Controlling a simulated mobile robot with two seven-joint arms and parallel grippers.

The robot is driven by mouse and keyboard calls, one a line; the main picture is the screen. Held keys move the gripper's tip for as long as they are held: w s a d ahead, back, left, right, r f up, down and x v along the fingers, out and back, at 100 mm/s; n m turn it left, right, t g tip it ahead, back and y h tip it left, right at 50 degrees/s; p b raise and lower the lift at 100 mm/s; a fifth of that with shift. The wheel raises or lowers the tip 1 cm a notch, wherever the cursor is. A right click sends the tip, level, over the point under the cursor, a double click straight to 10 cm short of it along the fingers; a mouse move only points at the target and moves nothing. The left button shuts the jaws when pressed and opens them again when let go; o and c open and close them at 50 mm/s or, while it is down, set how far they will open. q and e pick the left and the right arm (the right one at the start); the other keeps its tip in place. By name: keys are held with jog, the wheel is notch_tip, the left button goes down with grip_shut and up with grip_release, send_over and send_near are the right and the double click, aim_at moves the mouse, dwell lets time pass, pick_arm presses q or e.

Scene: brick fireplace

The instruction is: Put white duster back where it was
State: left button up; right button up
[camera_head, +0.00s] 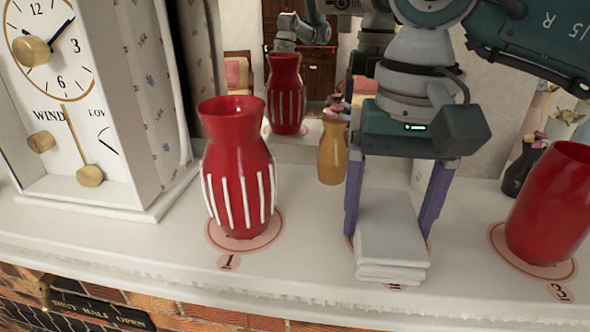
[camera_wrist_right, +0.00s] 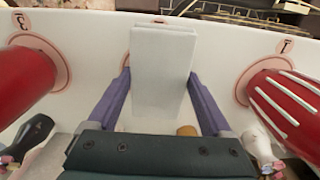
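The white duster (camera_head: 390,228) is a folded white cloth at the mantel's front edge. It also shows in the right wrist view (camera_wrist_right: 163,60). A pink disc (camera_wrist_right: 125,62) shows partly beside it, mostly hidden by the cloth. My right gripper (camera_head: 395,205) points down from above, its two purple fingers against opposite sides of the cloth, with no clear gap in the right wrist view (camera_wrist_right: 160,75). I cannot tell whether the cloth rests on the mantel or is slightly raised. My left gripper is not in view.
A red vase with white stripes (camera_head: 237,165) stands on disc 1. A plain red vase (camera_head: 553,203) stands on disc 3. A brown vase (camera_head: 332,152) and a dark vase (camera_head: 521,168) stand behind. A clock (camera_head: 75,100) is at left. A mirror reflects my arms.

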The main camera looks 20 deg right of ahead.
aim_at(387, 218)
jog(key=shift+o, duration=1.2)
jog(key=shift+r, duration=0.1)
jog(key=shift+r, duration=0.2)
notch_tip(387, 218, up, 5)
jog(key=shift+w+f+b, duration=0.1)
jog(key=shift+b, duration=1.05)
notch_tip(387, 218, up, 7)
